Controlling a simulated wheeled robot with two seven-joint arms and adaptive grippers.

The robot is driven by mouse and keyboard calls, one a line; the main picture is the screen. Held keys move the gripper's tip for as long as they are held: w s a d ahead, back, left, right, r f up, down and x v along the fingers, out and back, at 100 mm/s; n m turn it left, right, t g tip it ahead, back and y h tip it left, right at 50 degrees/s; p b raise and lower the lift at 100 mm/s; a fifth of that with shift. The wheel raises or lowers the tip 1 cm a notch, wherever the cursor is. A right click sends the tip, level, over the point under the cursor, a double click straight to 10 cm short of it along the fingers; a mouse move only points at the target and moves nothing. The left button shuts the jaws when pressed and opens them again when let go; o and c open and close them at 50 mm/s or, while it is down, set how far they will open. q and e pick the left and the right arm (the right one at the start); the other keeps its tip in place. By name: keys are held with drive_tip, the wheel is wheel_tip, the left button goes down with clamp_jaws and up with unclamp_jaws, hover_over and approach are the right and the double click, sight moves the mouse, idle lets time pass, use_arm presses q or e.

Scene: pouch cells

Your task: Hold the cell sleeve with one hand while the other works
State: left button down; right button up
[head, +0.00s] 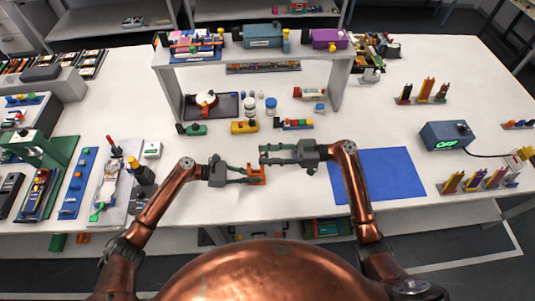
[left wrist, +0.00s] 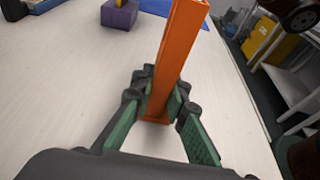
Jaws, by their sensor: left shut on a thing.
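The orange cell sleeve (head: 258,170) is in my left gripper (head: 254,174), above the white table near its front edge. In the left wrist view the sleeve (left wrist: 178,50) is a long narrow orange piece between the green finger pads of my left gripper (left wrist: 160,112). The fingers are shut on it near one end. My right gripper (head: 268,154) is just behind the sleeve in the head view, its two fingers apart and pointing left. I see nothing between them. Whether it touches the sleeve cannot be told.
A blue mat (head: 395,175) lies at right, with a stand of coloured cells (head: 477,181) and a blue-grey box with a green display (head: 446,135) beyond. A grey shelf (head: 168,92) stands behind, with small bottles and blocks before it. A tray with tools (head: 112,190) is at left.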

drive_tip(key=shift+c, duration=0.6)
clamp_jaws()
drive_tip(key=shift+f, duration=0.1)
drive_tip(key=y, duration=0.1)
drive_tip(key=d+y, duration=0.1)
drive_tip(key=y, duration=0.1)
drive_tip(key=d+f+y, duration=0.1)
drive_tip(key=y, duration=0.1)
drive_tip(key=shift+d, duration=0.25)
drive_tip(key=shift+o, duration=0.6)
unclamp_jaws()
